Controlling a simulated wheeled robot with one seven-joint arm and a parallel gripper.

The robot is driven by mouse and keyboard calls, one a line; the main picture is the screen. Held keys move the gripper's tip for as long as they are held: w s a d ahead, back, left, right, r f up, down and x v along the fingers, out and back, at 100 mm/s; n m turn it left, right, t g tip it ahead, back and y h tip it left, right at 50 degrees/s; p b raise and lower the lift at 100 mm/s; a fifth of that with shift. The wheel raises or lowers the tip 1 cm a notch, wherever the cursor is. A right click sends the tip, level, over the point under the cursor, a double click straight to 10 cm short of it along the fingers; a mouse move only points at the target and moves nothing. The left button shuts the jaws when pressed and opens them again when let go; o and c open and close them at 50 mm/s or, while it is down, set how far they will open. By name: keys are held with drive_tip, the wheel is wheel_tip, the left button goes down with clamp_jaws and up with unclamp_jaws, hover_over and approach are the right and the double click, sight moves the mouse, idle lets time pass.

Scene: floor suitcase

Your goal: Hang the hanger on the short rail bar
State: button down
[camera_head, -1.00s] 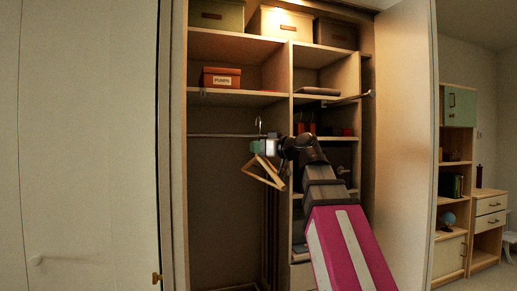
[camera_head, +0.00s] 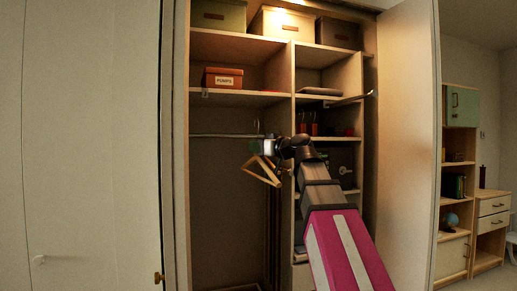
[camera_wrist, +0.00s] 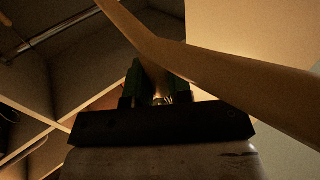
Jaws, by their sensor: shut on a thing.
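The wooden hanger (camera_head: 262,172) is held by my gripper (camera_head: 262,147), which is shut on it near its neck. Its metal hook (camera_head: 258,125) points up above the gripper, and its wooden body hangs tilted below. In the wrist view the hanger's arms (camera_wrist: 238,83) spread in front of the fingers (camera_wrist: 160,88). A short rail bar (camera_head: 350,99) sticks out at the front of the right section, right of and above my gripper. A longer rail (camera_head: 222,135) crosses the left section, near the hook's height. I cannot tell whether the hook touches it.
An upright divider (camera_head: 292,75) separates the wardrobe sections. An orange labelled box (camera_head: 223,78) sits on the left shelf (camera_head: 235,97). Shelves with small items fill the right section. The open right door (camera_head: 408,150) stands beside my arm.

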drive_tip(key=w+a+f, duration=0.1)
drive_tip(key=w+a, duration=0.3)
drive_tip(key=w, duration=1)
drive_tip(key=w+a, duration=0.4)
drive_tip(key=w, duration=1)
drive_tip(key=w+a+f, duration=0.1)
drive_tip(key=w+a, duration=0.3)
drive_tip(key=w, duration=1.1)
drive_tip(key=shift+a+f, duration=0.25)
drive_tip(key=shift+f, duration=0.1)
idle(2.4)
drive_tip(key=shift+w+f, duration=0.1)
drive_tip(key=shift+f, duration=0.25)
idle(0.6)
